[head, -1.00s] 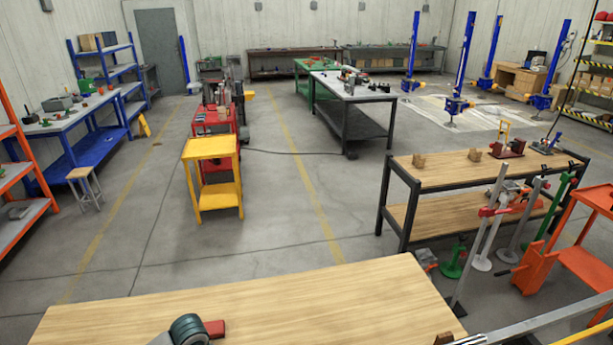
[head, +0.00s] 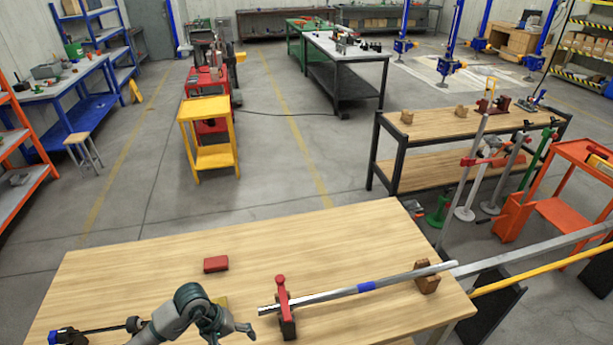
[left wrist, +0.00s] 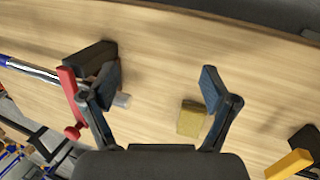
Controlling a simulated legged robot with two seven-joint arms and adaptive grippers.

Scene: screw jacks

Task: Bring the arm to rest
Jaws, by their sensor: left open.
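My left gripper (head: 234,338) is low over the front of the wooden bench (head: 150,262) in the head view. In the left wrist view my left gripper (left wrist: 157,75) is open, its two dark fingers spread wide with nothing between the tips. A small yellow block (left wrist: 190,118) lies on the bench just beside the right finger. The red-handled clamp (head: 282,292) stands right of the gripper and holds one end of a steel bar (head: 330,294) with a blue band. In the wrist view the red handle (left wrist: 70,95) is close behind the left finger. My right gripper is not visible.
A red block (head: 215,264) lies behind my arm. A brown wooden block (head: 427,284) supports the bar's right end. A long steel beam (head: 540,248) and yellow bar (head: 540,268) run off right. The bench's back half is mostly clear.

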